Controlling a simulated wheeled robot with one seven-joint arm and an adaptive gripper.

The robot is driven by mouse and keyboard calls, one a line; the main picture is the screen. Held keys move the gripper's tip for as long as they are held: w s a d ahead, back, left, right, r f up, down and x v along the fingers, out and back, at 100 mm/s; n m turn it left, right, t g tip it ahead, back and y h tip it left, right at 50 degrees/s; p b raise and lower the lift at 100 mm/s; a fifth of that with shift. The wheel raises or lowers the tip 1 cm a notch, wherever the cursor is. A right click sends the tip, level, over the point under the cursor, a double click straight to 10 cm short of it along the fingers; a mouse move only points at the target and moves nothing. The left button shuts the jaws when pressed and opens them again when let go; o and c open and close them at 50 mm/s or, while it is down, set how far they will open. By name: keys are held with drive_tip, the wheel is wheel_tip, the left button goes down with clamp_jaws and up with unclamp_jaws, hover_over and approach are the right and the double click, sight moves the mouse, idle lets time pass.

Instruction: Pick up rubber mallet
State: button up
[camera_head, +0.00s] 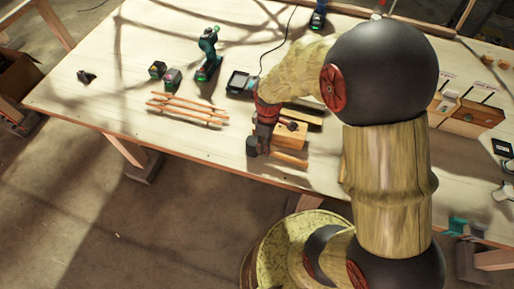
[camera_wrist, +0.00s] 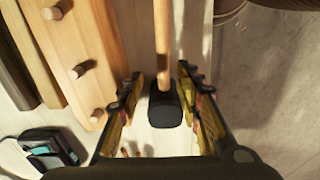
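The rubber mallet has a black head (camera_wrist: 166,108) and a pale wooden handle (camera_wrist: 162,35). In the wrist view it lies on the table with its handle pointing to the top of the picture. My gripper (camera_wrist: 160,82) is open, with one finger on each side of the mallet and a gap to each. In the head view my gripper (camera_head: 258,146) is low at the table's front edge, and a wooden handle (camera_head: 290,159) sticks out to its right. The mallet's head is hidden there by the gripper.
A pegged wooden board (camera_wrist: 75,45) lies just left of the mallet. A dark device with a screen (camera_head: 241,83) lies behind my gripper. Thin laths (camera_head: 188,107), a green drill (camera_head: 208,55) and batteries (camera_head: 172,77) are to the left. The table's front-left surface is clear.

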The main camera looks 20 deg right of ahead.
drive_tip(key=f, duration=0.4)
drive_tip(key=shift+s+a+b, duration=0.2)
drive_tip(key=shift+a+b, duration=0.05)
drive_tip(key=shift+b, duration=0.15)
drive_tip(key=shift+w+f, duration=0.1)
drive_tip(key=shift+f, duration=0.25)
drive_tip(key=shift+c, duration=0.8)
drive_tip(key=c, duration=0.7)
clamp_jaws()
